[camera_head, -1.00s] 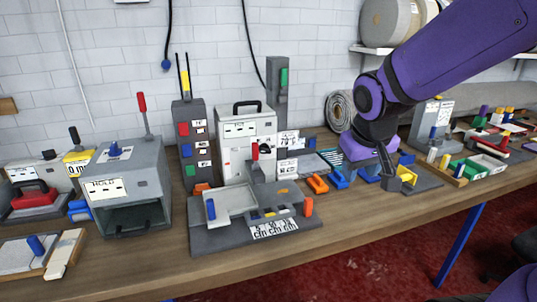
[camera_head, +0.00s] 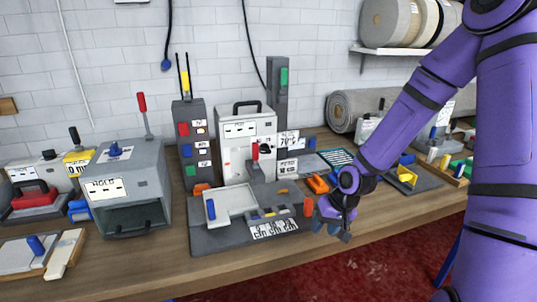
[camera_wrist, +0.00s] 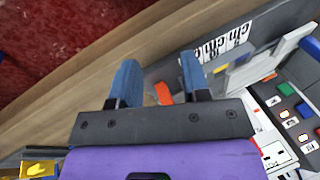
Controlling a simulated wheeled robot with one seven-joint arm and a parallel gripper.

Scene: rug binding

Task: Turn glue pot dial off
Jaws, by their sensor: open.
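A white box with a black top handle (camera_head: 248,140), which looks like the glue pot, stands against the back wall. A small dark knob (camera_head: 265,148) shows on its front, partly behind a red-tipped lever; I cannot tell its setting. In the wrist view, a white labelled housing (camera_wrist: 275,155) shows at the lower right. My gripper (camera_head: 328,226) is open and empty near the table's front edge, to the right of and in front of the box. Its two blue fingers (camera_wrist: 158,78) are spread apart in the wrist view.
A grey fixture with a white tray (camera_head: 235,203) stands in front of the box. An orange block (camera_head: 308,207) on its right end is close to my gripper. A tall grey post with a green switch (camera_head: 284,76) and a dark switch tower (camera_head: 186,130) flank the box.

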